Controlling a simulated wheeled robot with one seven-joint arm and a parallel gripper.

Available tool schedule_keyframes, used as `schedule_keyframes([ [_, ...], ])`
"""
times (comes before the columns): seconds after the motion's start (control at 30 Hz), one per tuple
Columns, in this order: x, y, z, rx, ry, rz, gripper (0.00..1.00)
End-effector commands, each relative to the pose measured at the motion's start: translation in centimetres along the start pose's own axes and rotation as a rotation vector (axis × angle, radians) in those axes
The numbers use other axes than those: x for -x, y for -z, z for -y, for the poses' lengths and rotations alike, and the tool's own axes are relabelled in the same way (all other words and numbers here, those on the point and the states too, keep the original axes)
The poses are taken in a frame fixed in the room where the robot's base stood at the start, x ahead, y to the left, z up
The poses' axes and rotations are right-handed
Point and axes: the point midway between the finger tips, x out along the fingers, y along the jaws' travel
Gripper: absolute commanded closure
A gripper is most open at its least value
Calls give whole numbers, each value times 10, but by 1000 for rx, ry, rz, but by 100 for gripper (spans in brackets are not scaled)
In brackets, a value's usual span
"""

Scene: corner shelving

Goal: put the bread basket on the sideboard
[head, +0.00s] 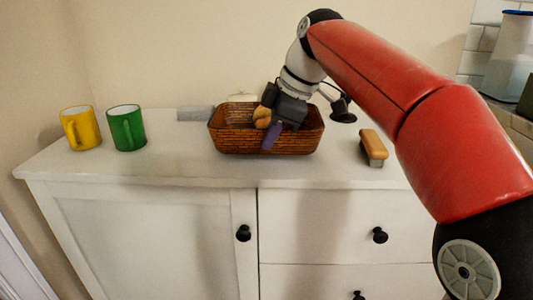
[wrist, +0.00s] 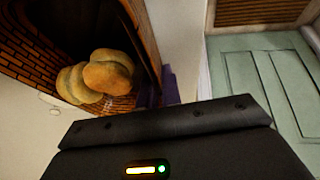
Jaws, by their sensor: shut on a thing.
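The bread basket (head: 230,143) is a brown woven basket over the middle of the white sideboard (head: 180,168). It looks level, and its base is at or very close to the top; I cannot tell whether it touches. Bread rolls (head: 262,117) lie inside, partly hidden by my gripper. My gripper (head: 271,136) reaches down over the basket, shut on its near wall, with a purple finger outside the wall. In the wrist view the basket (wrist: 25,52) fills the upper left with the rolls (wrist: 98,76) in it, and a purple finger (wrist: 168,90) shows by its wall.
A yellow mug (head: 80,128) and a green mug (head: 127,127) stand at the left. A wooden-handled brush (head: 373,146) lies to the right. A grey block (head: 195,114) and a pale lidded dish (head: 242,98) are behind. Bare top shows between green mug and basket.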

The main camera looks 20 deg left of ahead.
Motion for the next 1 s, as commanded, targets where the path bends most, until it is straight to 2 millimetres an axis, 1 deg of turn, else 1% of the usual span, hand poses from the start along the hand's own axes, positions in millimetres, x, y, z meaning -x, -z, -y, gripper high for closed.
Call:
schedule_keyframes([
  [0.03,-13,-8,1,0,-1,-1,100],
  [0.07,-15,-10,1,0,-1,-1,100],
  [0.43,-15,-12,0,1,0,-1,100],
  [0.47,-16,-12,0,1,1,0,93],
  [0.5,-15,-12,0,1,1,0,87],
  [0.6,-15,-12,0,1,1,0,74],
  [0.63,-15,-12,0,1,1,0,72],
  [0.87,-15,-12,0,1,1,0,72],
  [1.0,-7,-11,0,1,1,0,72],
])
